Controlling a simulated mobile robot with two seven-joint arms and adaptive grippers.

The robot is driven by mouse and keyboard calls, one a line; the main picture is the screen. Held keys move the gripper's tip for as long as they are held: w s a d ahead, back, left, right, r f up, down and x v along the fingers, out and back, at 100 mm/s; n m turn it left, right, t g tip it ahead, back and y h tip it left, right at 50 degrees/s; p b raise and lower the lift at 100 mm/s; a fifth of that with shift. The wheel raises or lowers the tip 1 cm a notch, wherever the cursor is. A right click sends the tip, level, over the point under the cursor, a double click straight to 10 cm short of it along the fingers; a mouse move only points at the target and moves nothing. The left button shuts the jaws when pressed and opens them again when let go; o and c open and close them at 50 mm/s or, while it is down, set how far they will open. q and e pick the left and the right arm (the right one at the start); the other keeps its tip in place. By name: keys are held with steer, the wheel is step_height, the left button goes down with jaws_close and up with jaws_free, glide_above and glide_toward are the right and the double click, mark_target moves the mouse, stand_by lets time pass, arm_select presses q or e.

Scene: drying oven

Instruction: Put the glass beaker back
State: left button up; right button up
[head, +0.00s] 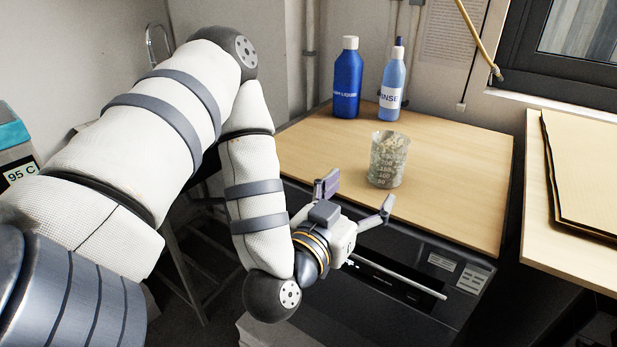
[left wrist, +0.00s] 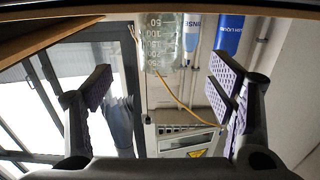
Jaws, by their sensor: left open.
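The glass beaker (head: 388,160) stands upright on the wooden tabletop (head: 450,165), with pale granular contents and volume marks on its side. In the left wrist view, which looks inverted, the beaker (left wrist: 163,45) shows at the top, between the fingers in the picture. My left gripper (head: 357,197) is open and empty at the front edge of the tabletop, a little short of the beaker and apart from it. Its two fingers with ridged pads are spread wide in the left wrist view (left wrist: 163,88). My right gripper is not in view.
A dark blue bottle (head: 346,80) and a lighter blue rinse bottle (head: 392,82) stand behind the beaker. Brown sheets (head: 590,170) lie on a separate surface at right. The tabletop right of the beaker is clear.

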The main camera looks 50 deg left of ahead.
arm_select(q)
steer(key=s+d+f+m+g+h, duration=0.1)
steer(key=s+d+f+g+h, duration=0.2)
steer(key=f, duration=0.4)
steer(key=s+d+f+m+g, duration=0.1)
steer(key=s+d+f+g, duration=0.2)
steer(key=f, duration=0.4)
steer(key=s+d+f+m+g+h, duration=0.1)
steer(key=s+d+f+g+h, duration=0.15)
steer(key=s+f, duration=0.35)
steer(key=s+f+g, duration=0.4)
steer(key=s+g, duration=0.2)
steer(key=s, duration=0.5)
steer(key=s+a+f+g+y, duration=0.1)
steer(key=s+f+g, duration=0.4)
steer(key=s, duration=0.6)
steer(key=shift+s+a+f+n+g, duration=0.2)
steer(key=shift+s+a+n+g, duration=0.1)
steer(key=shift+n+g, duration=0.1)
